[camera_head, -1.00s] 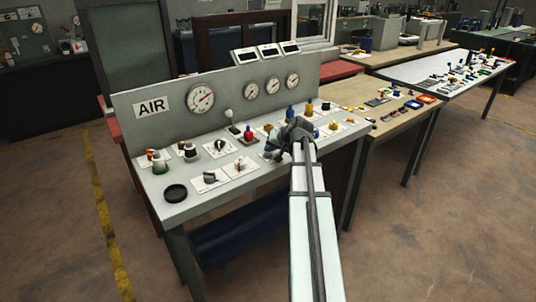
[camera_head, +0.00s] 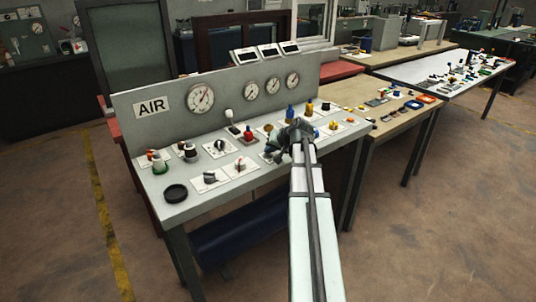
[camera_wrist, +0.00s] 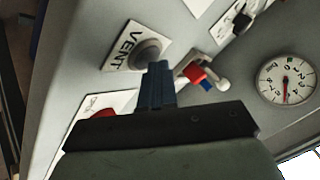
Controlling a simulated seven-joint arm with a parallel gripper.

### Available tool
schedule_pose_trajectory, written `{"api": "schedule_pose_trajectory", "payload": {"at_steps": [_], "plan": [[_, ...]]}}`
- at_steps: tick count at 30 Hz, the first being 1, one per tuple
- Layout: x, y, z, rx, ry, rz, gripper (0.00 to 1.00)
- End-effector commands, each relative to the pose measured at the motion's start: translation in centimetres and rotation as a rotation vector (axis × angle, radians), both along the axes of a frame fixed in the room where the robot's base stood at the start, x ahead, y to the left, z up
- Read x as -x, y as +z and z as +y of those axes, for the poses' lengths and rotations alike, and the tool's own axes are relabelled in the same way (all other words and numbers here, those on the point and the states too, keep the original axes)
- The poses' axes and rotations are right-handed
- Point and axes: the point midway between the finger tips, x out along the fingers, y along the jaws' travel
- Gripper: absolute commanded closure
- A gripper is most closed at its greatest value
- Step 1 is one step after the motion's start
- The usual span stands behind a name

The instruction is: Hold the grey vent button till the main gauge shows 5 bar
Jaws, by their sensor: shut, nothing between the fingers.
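The grey round vent button (camera_wrist: 147,52) sits on a white plate marked VENT in the wrist view. My gripper's narrow blue fingers (camera_wrist: 157,72) are shut and empty, with their tips at the button's near edge; I cannot tell whether they press it. In the head view my gripper (camera_head: 292,140) is over the right part of the sloping panel and hides the button. The main gauge, the large dial (camera_head: 201,98) beside the AIR sign, has its needle pointing up and slightly right; its figures are too small to read.
Three smaller gauges (camera_head: 252,90) stand in a row right of the large one. Another dial (camera_wrist: 287,82) shows at the wrist view's right. Knobs and valves crowd the panel (camera_head: 215,205).

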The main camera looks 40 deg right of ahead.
Motion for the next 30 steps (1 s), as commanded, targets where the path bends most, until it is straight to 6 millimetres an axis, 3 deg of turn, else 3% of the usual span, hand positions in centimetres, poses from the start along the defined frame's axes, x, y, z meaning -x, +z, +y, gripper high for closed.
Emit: {"api": "schedule_pose_trajectory", "payload": {"at_steps": [21,30], "plan": [[0.0,0.0,0.0,0.000,0.001,0.002,1.00],[0.0,1.1,0.0,0.001,0.001,0.001,1.00]]}}
